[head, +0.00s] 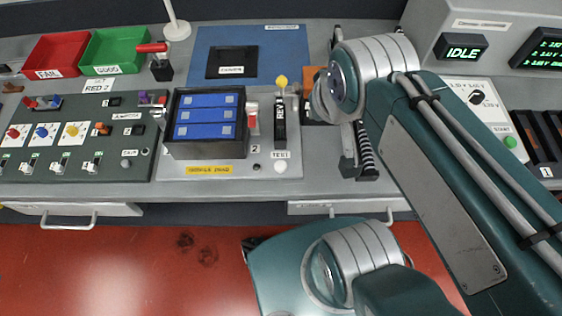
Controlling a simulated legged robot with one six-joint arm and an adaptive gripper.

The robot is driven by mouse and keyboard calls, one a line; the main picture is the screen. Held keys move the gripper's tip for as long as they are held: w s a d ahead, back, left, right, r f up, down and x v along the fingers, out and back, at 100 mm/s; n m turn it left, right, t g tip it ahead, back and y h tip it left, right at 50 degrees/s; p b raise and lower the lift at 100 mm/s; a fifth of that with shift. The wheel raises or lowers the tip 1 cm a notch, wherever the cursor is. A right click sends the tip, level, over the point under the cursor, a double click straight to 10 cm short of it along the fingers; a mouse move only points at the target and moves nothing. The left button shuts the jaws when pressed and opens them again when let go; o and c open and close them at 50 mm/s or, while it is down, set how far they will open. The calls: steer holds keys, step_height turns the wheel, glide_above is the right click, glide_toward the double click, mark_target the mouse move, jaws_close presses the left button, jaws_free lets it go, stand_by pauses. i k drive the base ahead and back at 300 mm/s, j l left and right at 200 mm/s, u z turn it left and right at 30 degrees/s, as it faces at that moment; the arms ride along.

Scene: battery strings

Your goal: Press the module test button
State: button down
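The white round test button (281,168) sits on the bench's front strip, just below a label reading TEST (280,154). To its left is the module (205,152), a black open box holding three blue blocks, on a grey plate with a yellow label.
A dark switch panel (75,135) fills the left. Red (55,55) and green (115,50) bins stand behind it. A display reading IDLE (462,52) is at the right.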

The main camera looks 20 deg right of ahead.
mark_target(280, 166)
steer(key=k+j, duration=0.1)
steer(key=j, duration=0.3)
steer(key=k+j, duration=0.1)
steer(key=j, duration=0.25)
steer(key=k+j, duration=0.1)
steer(key=j, duration=0.3)
steer(key=k+j, duration=0.1)
steer(key=j, duration=0.25)
steer(key=z, duration=0.05)
